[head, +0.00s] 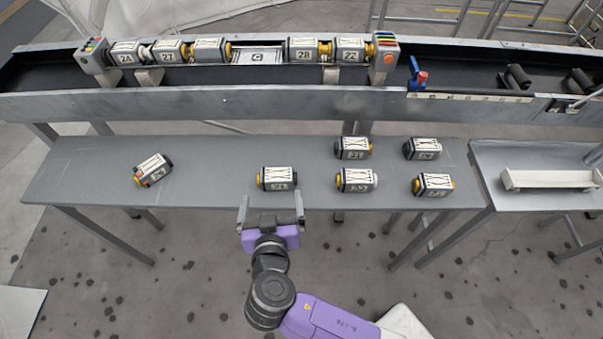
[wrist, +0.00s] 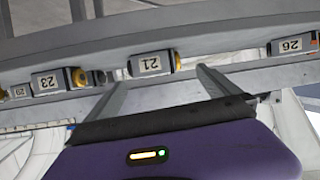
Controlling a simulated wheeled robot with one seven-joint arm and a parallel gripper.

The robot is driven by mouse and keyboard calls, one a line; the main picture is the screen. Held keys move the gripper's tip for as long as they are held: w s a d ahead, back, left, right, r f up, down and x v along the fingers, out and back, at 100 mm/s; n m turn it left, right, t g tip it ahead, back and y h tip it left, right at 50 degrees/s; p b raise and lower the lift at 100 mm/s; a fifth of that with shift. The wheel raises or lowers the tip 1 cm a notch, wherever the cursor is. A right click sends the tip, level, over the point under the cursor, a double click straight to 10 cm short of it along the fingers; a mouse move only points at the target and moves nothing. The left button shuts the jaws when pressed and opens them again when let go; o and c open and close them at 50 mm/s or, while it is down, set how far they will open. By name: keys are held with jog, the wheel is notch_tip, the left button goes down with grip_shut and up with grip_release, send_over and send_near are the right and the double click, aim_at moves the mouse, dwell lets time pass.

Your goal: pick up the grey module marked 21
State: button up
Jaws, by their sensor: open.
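The grey module marked 21 (head: 277,178) lies near the front edge of the grey bench, left of the right-hand group. Its label reads 21 in the wrist view (wrist: 150,64), and one end is yellow. My gripper (head: 271,198) is just in front of the bench, below the module in the head view. Its jaws are open and empty, with the fingers pointing towards the module. In the wrist view the module shows beyond the gap between the fingertips (wrist: 161,78). No contact shows.
A module marked 23 (wrist: 47,82) and several others stand right of it in the head view. One marked 26 (head: 153,170) lies turned to the left. Behind is a long metal trough (head: 200,104) holding a row of modules. The bench between 26 and 21 is clear.

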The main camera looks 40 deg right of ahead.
aim_at(276, 183)
jog(key=shift+m, duration=0.5)
jog(key=shift+s+d+p+x, duration=0.1)
jog(key=shift+d+p+x, duration=0.1)
jog(key=shift+x, duration=1.1)
jog(key=shift+s+d+p+x, duration=0.1)
jog(key=shift+d+p+x, duration=0.1)
jog(key=shift+x, duration=1.15)
jog(key=shift+s+d+p+x, duration=0.1)
jog(key=shift+p+x, duration=0.1)
jog(key=shift+x, duration=1.1)
jog(key=c, duration=1.4)
jog(key=shift+r, duration=0.15)
jog(key=shift+c, duration=0.7)
jog(key=shift+r, duration=0.1)
